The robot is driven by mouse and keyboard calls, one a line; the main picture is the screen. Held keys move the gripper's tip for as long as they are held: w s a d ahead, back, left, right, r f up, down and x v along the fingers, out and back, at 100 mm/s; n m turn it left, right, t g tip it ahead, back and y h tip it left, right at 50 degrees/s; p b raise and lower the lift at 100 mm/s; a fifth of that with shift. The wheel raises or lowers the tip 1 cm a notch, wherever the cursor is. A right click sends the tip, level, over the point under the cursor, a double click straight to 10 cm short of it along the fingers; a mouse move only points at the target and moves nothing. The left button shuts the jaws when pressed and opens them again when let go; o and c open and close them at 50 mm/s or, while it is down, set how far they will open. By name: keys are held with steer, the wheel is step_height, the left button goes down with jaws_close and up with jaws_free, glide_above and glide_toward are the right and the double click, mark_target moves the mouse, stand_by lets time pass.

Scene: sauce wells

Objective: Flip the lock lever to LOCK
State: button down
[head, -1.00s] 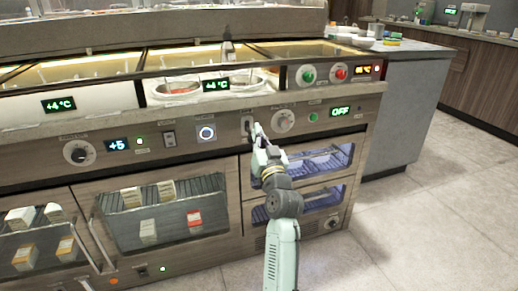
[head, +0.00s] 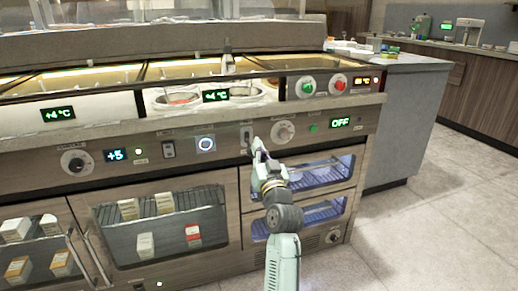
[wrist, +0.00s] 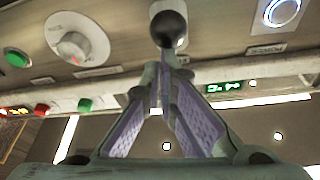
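The lock lever (head: 246,133) is a small dark lever on a light plate in the counter's front panel, between the lit round button and a dial. In the wrist view its black ball end (wrist: 168,27) is at the top centre, just beyond my fingertips. My gripper (head: 257,143) is right at the lever, slightly below and to its right in the head view. In the wrist view my gripper (wrist: 160,92) has its purple-padded fingers converging to closely spaced tips, and nothing shows held between them. I cannot tell whether the tips touch the lever. Its LOCK marking is not readable.
A dial (head: 283,131) is right of the lever, and a blue-ringed button (head: 205,145) is left of it. Red (head: 338,86) and green (head: 308,87) buttons are above right. Glass-fronted drawers (head: 318,172) lie below. Open floor (head: 430,210) is at the right.

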step_height(320, 180, up, 10)
stand_by(0.5)
